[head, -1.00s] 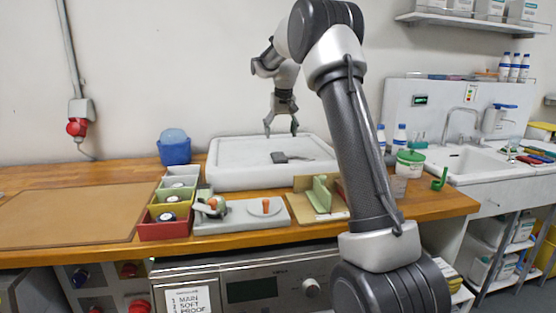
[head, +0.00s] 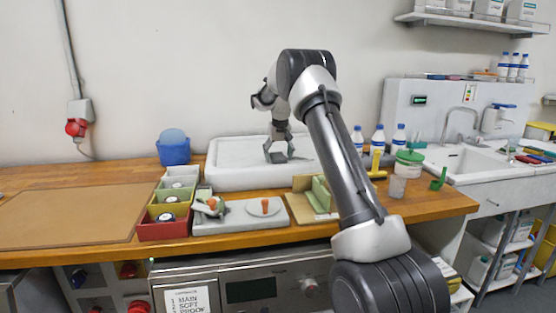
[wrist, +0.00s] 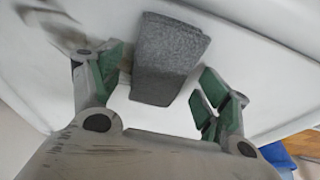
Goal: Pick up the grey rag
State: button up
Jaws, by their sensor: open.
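The grey rag (wrist: 170,58) is a folded, speckled dark grey pad lying on the white tray (wrist: 258,70). In the wrist view it sits between the two green-padded fingers of my gripper (wrist: 160,90), with a visible gap on the right and a smaller one on the left. My gripper is open. In the head view my gripper (head: 278,157) is down over the white tray (head: 228,178), with the rag (head: 277,157) partly hidden at its fingertips.
Left of the tray's front are small coloured bins (head: 163,228) and a blue tub (head: 174,150). A grey board with orange knobs (head: 240,215) and a green block (head: 321,193) stand in front. Blue-capped bottles (head: 378,138) stand right, beyond my arm.

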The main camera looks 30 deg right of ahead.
jog(key=c, duration=1.1)
